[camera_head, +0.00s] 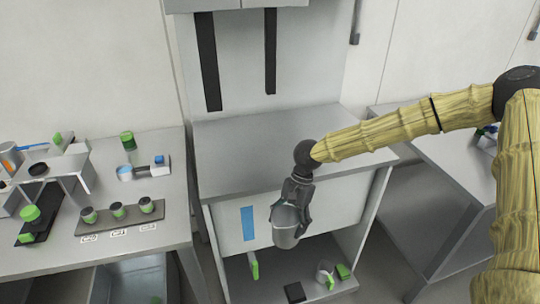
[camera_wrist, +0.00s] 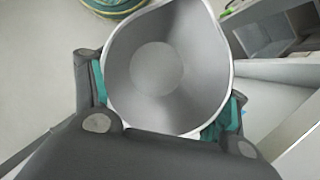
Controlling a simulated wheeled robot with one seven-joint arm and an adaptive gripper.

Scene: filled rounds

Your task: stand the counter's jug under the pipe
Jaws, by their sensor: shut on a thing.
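A grey metal jug (camera_head: 286,232) hangs in my gripper (camera_head: 293,200), in front of the middle cabinet and below the level of its top. In the wrist view the jug (camera_wrist: 155,70) fills the middle, its open mouth facing the camera, and it looks empty inside. My gripper (camera_wrist: 165,100) is shut on the jug, with teal-padded fingers on both sides of it. I cannot make out with certainty which part is the pipe.
The grey top of the middle cabinet (camera_head: 240,135) is bare. Its lower shelf (camera_head: 262,285) holds small green and dark things. The left counter (camera_head: 165,225) carries a rack of several green-and-dark cups and a small stand. Another counter (camera_head: 440,150) stands at right.

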